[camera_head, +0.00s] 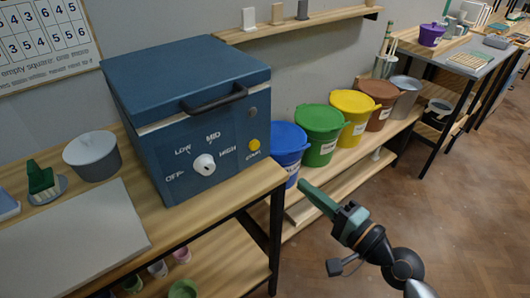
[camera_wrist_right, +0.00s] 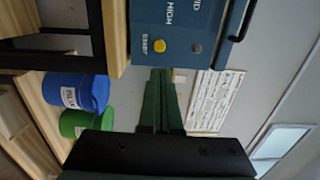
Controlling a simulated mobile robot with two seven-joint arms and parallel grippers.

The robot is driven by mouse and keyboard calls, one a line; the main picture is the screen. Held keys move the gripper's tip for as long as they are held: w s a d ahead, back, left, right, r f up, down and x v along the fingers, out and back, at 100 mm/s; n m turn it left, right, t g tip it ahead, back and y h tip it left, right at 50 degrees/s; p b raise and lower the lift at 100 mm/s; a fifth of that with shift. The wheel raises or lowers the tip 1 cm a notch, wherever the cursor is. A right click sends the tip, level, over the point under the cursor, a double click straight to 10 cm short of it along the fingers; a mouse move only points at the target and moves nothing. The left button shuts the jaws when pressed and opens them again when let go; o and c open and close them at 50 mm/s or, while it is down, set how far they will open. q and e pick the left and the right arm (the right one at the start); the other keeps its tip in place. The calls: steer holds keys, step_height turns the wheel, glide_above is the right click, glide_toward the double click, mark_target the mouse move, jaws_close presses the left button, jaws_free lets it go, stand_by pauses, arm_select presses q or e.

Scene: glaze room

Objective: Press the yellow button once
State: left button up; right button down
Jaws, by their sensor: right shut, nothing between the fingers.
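The yellow button (camera_head: 254,144) is a small round knob on the front of a blue kiln-like box (camera_head: 185,110), at the right end of its panel, beside the word HIGH and above a small label. In the right wrist view the yellow button (camera_wrist_right: 160,46) shows near the top middle, just beyond my fingertips. My right gripper (camera_head: 304,184) is shut and empty, in front of and below the button to the right, apart from it. It also shows in the right wrist view (camera_wrist_right: 160,72), pointing toward the box. My left gripper is not in view.
A white dial (camera_head: 204,164) sits on the same panel, left of the button. The box stands on a wooden table (camera_head: 225,205). Blue (camera_head: 287,140), green (camera_head: 319,118) and yellow (camera_head: 352,104) buckets line a low shelf beyond. Open floor lies to the right.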

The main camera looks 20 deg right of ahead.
steer(key=w, duration=0.1)
steer(key=p, duration=0.2)
glide_toward(256, 146)
steer(key=x, duration=0.5)
steer(key=shift+w+a, duration=0.1)
steer(key=shift+w, duration=0.05)
steer(key=shift+w+a, duration=0.25)
steer(key=shift+w, duration=0.4)
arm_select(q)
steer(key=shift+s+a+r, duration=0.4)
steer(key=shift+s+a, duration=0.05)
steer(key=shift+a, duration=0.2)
